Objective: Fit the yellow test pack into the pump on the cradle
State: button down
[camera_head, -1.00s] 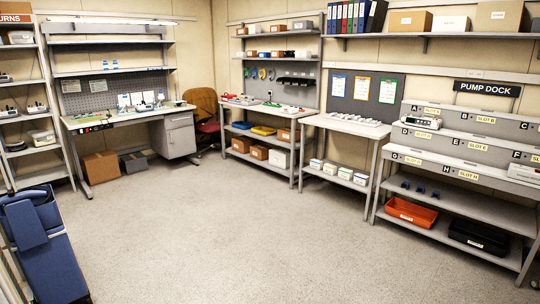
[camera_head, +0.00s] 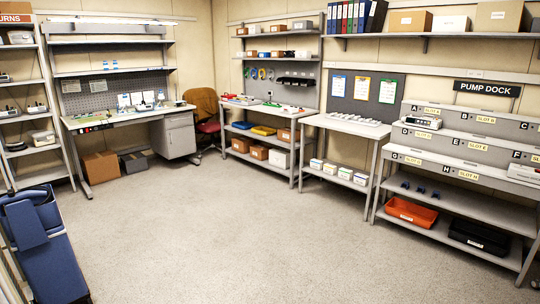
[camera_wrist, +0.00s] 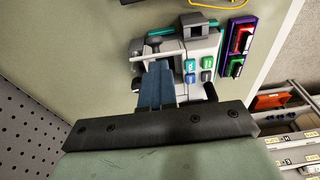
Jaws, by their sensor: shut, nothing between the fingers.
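In the wrist view my gripper (camera_wrist: 157,68) is shut and empty, its blue fingers together. The fingertips overlap a white and grey pump (camera_wrist: 204,48) in the picture; I cannot tell if they touch it. The pump has blue and green buttons, a pale bar across its left part and dark green bars along its edges. The fingers hide part of it. The cradle under it cannot be told apart. A thin yellow strip (camera_wrist: 207,5) shows at the top edge; I cannot tell whether it belongs to the yellow test pack. My gripper is out of the head view.
A purple holder (camera_wrist: 253,24) with red and green pieces sits just right of the pump. A perforated grey panel (camera_wrist: 22,130) is at the left. In the head view, the pump dock shelves (camera_head: 455,202) stand at the right, and the middle floor (camera_head: 230,220) is clear.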

jog(key=shift+s+a, duration=0.15)
notch_tip(320, 180, up, 6)
jog(key=shift+w+d, duration=0.45)
dwell(0.5)
